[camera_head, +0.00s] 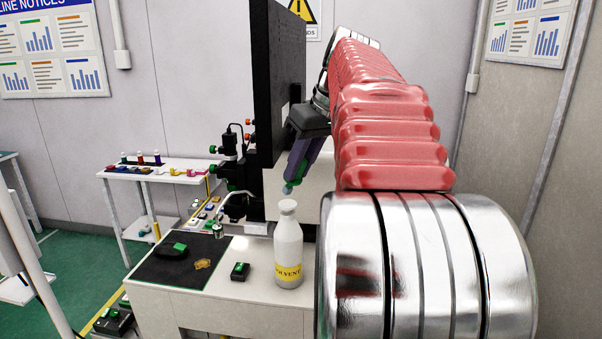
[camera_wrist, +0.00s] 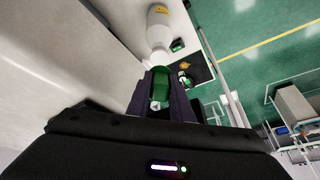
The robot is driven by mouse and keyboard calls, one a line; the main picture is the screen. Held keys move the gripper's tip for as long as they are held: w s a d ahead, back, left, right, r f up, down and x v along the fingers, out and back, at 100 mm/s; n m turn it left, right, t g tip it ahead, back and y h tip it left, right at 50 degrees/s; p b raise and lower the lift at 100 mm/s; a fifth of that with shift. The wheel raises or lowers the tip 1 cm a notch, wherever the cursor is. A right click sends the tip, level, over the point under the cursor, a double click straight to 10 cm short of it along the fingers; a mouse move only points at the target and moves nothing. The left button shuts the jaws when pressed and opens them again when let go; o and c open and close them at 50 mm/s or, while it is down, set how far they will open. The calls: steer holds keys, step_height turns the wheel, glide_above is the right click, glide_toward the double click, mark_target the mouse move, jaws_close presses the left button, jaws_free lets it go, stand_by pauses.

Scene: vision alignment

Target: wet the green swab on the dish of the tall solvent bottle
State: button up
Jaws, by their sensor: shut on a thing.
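The tall white solvent bottle (camera_head: 288,255) stands upright on the white bench, with a yellow label. Its dish (camera_head: 288,206) is at the top. My gripper (camera_head: 297,172) points down and slightly left above the bottle, shut on the green swab (camera_head: 287,188). The swab's tip shows just above the dish; I see a small gap in the head view. In the wrist view, the swab (camera_wrist: 160,86) shows green between the fingers of my gripper (camera_wrist: 167,88), and the bottle (camera_wrist: 160,32) lies beyond them. The swab's upper part is hidden by the fingers in the head view.
A black mat (camera_head: 180,262) lies left of the bottle, holding a dark object with a green patch and a tan piece. A small black box with a green top (camera_head: 240,271) stands beside the bottle. A tall black panel (camera_head: 276,85) rises close behind my gripper.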

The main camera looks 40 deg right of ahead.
steer(key=shift+r, duration=1.85)
steer(key=shift+s, duration=0.1)
